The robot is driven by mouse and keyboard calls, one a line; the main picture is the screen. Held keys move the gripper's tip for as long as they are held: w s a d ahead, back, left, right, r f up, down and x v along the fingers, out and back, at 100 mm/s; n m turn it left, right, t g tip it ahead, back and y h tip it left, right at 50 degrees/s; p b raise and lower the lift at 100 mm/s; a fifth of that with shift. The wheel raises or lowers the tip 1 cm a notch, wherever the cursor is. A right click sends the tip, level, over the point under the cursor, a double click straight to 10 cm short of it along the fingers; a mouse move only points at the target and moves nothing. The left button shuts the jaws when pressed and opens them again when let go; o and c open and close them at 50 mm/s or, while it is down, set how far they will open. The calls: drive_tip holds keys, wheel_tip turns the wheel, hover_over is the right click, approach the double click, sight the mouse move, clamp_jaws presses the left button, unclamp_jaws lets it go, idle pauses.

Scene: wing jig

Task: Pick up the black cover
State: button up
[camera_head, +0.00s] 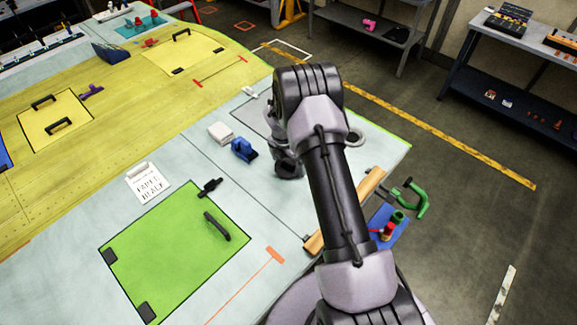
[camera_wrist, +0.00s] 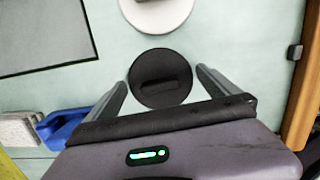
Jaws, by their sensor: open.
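The black cover (camera_wrist: 160,62) is a round dark disc with a raised bar across its middle, seen from above in the wrist view. It lies on the pale work surface. My gripper (camera_wrist: 161,78) is open, with one finger on each side of the cover in this view. I cannot tell how far the fingertips are above the surface, and no contact shows. In the head view my arm hides the fingers, and I cannot make out the cover there.
A white disc (camera_wrist: 158,10) lies just beyond the cover. A blue tool (camera_head: 243,150) and a pale block (camera_head: 220,133) sit to the left. A wooden strip (camera_head: 372,184) lines the right edge. A green panel (camera_head: 170,250) lies at front left.

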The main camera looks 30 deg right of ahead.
drive_tip(key=c, duration=1.4)
drive_tip(key=shift+r, duration=0.1)
